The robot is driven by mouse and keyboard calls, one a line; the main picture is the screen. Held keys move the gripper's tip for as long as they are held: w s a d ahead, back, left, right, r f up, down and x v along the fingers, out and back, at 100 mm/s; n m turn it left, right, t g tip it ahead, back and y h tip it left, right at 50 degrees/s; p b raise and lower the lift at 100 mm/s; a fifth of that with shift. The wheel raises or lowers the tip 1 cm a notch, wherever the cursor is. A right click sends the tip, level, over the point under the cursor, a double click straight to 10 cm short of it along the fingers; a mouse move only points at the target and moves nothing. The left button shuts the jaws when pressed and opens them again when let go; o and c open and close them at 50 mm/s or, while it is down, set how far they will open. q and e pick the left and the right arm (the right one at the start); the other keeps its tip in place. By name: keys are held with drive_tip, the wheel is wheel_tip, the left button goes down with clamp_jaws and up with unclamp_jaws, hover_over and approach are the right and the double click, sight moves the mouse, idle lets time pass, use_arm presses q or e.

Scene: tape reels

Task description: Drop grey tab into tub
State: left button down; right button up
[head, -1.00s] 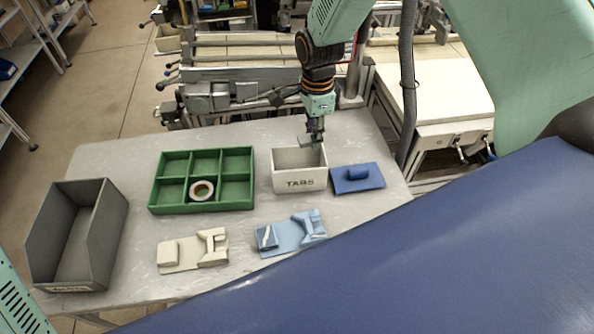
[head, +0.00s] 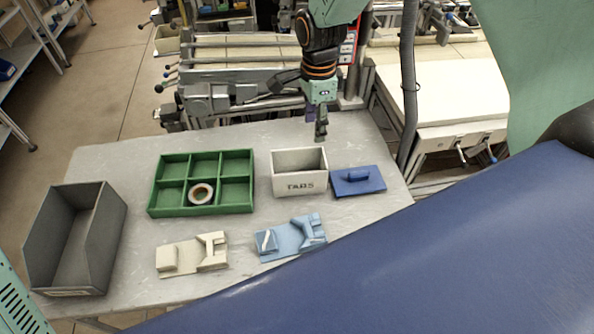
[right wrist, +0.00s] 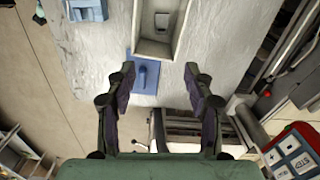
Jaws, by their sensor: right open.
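The tub (head: 307,183) is an open pale box marked TABS, near the right end of the table. In the right wrist view the tub (right wrist: 153,47) is at the top centre, and a small grey tab (right wrist: 162,20) lies on its floor. The head view does not show the tab clearly. My right gripper (head: 321,137) is above and just behind the tub's back right corner. In the right wrist view the fingers of my right gripper (right wrist: 157,80) are spread, with nothing between them. My left gripper is out of view.
A blue lid (head: 372,184) with a handle lies right of the tub. A green tray (head: 202,211) holding a tape reel (head: 201,193) is to the left. A cream fixture (head: 184,259) and a light-blue fixture (head: 285,241) lie in front. A grey bin (head: 101,245) stands far left.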

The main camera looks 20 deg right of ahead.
wheel_tip(320, 180, up, 8)
drive_tip(key=shift+s+r, duration=0.15)
drive_tip(key=shift+r, duration=0.05)
drive_tip(key=shift+s+a+r, duration=0.15)
drive_tip(key=shift+s, duration=0.05)
drive_tip(key=shift+w, duration=0.1)
